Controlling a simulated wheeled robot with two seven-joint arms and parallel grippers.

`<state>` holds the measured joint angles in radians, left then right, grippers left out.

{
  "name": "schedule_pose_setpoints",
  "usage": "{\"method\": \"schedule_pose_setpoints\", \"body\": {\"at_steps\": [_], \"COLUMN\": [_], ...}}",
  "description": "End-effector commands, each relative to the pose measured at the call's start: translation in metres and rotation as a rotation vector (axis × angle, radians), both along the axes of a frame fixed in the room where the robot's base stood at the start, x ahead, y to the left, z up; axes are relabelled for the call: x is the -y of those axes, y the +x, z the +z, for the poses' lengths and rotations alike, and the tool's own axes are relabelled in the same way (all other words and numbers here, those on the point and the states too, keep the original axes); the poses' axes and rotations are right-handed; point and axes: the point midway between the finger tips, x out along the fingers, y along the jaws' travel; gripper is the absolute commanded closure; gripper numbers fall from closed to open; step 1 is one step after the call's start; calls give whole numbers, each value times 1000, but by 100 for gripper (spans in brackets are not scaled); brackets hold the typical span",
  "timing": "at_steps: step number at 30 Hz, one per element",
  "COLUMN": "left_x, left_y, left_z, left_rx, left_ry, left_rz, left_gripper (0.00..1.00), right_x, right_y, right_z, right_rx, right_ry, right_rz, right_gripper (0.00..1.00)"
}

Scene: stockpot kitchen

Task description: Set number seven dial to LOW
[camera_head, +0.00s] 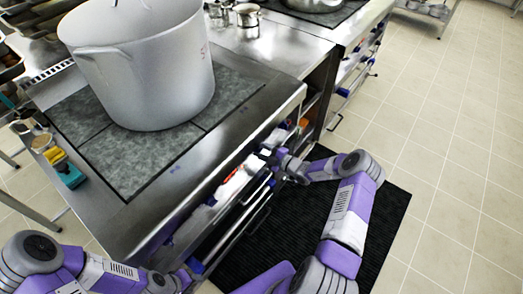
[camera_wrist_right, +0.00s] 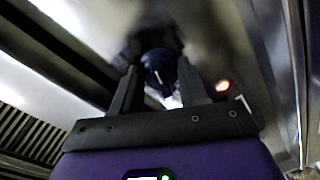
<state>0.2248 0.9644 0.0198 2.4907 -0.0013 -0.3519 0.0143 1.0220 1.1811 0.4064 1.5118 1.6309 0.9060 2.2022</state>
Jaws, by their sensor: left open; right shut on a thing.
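A dark blue round dial (camera_wrist_right: 160,68) with a pale pointer line shows in the right wrist view, on a shiny metal panel. My right gripper (camera_wrist_right: 158,88) has its two dark fingers on either side of the dial and is shut on it. No number can be read on it. In the head view my right gripper (camera_head: 268,156) is at the stove's front panel, toward its right end; the dial there is hidden. My left gripper (camera_head: 190,274) is low at the bottom, near the panel's near end, open; its fingertips are hard to make out.
A large grey stockpot (camera_head: 150,75) stands on the dark cooktop (camera_head: 235,90). A red light (camera_wrist_right: 222,86) glows beside the dial. Containers and a teal item (camera_head: 72,178) line the stove's left edge. A black mat (camera_head: 385,215) lies on the tiled floor, which is open to the right.

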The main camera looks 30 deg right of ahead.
Motion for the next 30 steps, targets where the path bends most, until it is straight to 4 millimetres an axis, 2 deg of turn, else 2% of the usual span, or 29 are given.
{"method": "schedule_pose_setpoints", "body": {"at_steps": [15, 16, 20, 30], "left_x": [0, 0, 0, 0], "left_y": [0, 0, 0, 0], "left_z": [0, 0, 0, 1], "left_rx": [0, 0, 0, 0], "left_ry": [0, 0, 0, 0], "left_rz": [0, 0, 0, 0], "left_gripper": [57, 57, 57, 57], "right_x": [-2, -2, -1, 2], "right_y": [-1, -1, -1, -4], "right_z": [-1, -1, -1, 0], "right_rx": [-8, -8, -8, -7], "right_ry": [16, 16, 17, 15], "right_rz": [3, 3, 2, 0], "right_gripper": [87, 52, 33, 31]}}
